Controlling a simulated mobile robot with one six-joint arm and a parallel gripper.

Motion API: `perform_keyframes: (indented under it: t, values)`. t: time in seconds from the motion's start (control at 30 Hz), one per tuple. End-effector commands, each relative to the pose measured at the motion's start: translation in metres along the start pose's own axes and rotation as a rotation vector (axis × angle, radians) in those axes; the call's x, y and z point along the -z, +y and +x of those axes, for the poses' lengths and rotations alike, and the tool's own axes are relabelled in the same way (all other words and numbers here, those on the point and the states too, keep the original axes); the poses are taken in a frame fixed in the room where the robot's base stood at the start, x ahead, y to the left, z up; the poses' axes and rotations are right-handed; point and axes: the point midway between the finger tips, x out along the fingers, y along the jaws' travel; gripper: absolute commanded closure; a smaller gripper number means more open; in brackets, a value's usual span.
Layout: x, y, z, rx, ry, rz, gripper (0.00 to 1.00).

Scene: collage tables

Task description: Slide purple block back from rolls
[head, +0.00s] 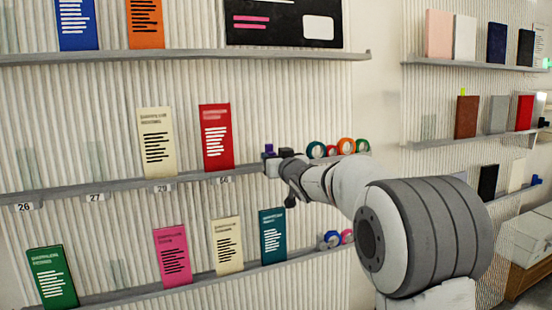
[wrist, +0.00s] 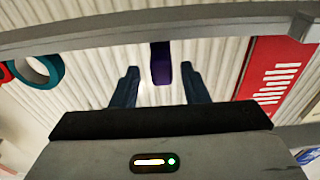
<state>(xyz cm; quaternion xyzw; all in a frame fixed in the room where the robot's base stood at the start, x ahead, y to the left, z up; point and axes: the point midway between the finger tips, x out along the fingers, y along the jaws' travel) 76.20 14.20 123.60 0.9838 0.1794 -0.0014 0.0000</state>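The purple block (wrist: 160,63) shows in the wrist view, upright between and just beyond my two fingertips, with a gap on each side. In the head view the small purple block (head: 269,148) is at the right part of the middle shelf, partly hidden by my gripper (head: 277,156). My gripper (wrist: 160,74) is open, its dark fingers spread around the block without visibly touching it. The rolls (head: 338,147), coloured rings in teal, red, orange and green, stand on the same shelf to the right. A teal roll (wrist: 40,70) shows at the left in the wrist view.
The middle shelf (head: 100,188) runs along a ribbed wall. A red booklet (head: 216,138) stands left of the block, and a cream booklet (head: 157,141) further left. A lower shelf (head: 200,280) holds several booklets and more rolls (head: 333,239). My arm covers part of the right side.

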Motion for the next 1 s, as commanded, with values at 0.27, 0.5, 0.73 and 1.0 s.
perform_keyframes:
  t: [0.27, 0.5, 0.73, 1.0]
  values:
    - [0.001, 0.001, -0.002, -0.001, 0.002, 0.0, 0.58]
    - [0.001, 0.001, -0.034, -0.002, 0.003, -0.001, 0.58]
    - [0.001, 0.001, -0.067, -0.002, 0.002, -0.001, 0.58]
    - [0.0, 0.001, -0.079, -0.002, 0.001, 0.0, 0.58]
